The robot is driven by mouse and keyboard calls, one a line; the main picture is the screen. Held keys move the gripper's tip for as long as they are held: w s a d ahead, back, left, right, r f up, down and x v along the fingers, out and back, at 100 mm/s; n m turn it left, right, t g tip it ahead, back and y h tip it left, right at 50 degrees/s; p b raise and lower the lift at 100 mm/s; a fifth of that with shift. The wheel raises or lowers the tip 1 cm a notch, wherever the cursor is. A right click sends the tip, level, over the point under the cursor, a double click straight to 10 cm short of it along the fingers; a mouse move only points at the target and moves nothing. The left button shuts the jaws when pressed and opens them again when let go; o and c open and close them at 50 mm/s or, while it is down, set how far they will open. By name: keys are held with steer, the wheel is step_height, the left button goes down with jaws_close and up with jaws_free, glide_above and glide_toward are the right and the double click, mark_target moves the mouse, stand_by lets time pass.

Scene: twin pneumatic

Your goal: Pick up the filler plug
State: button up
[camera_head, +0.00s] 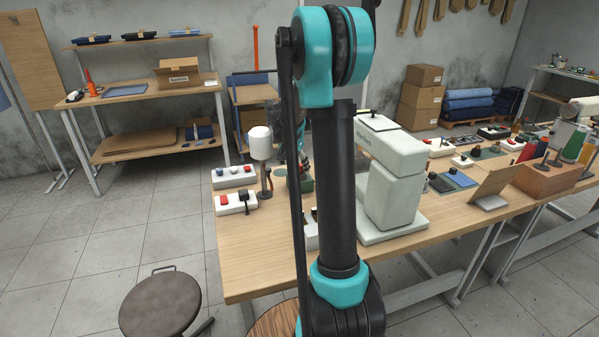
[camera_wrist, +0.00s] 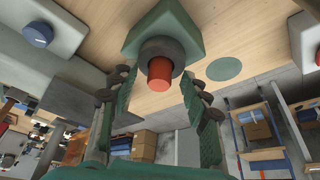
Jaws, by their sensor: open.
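The filler plug appears to be the red cylinder (camera_wrist: 160,72) in the wrist view. It stands in a dark round collar on a green block (camera_wrist: 165,28). My gripper (camera_wrist: 158,79) is open, with one green-padded finger to the left of the red plug and one to the right. A gap shows on both sides, and nothing is held. In the head view a green body (camera_head: 307,184) on the table is partly hidden behind my arm, and the red plug cannot be made out there.
The wooden table (camera_head: 262,262) also holds a large pale machine (camera_head: 392,195) right of my arm, a white-topped stand (camera_head: 260,143) and white button boxes (camera_head: 234,176) at the left. A round stool (camera_head: 160,304) stands in front. A flat green disc (camera_wrist: 224,69) lies near the block.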

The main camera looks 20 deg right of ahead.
jaws_close()
stand_by(0.3)
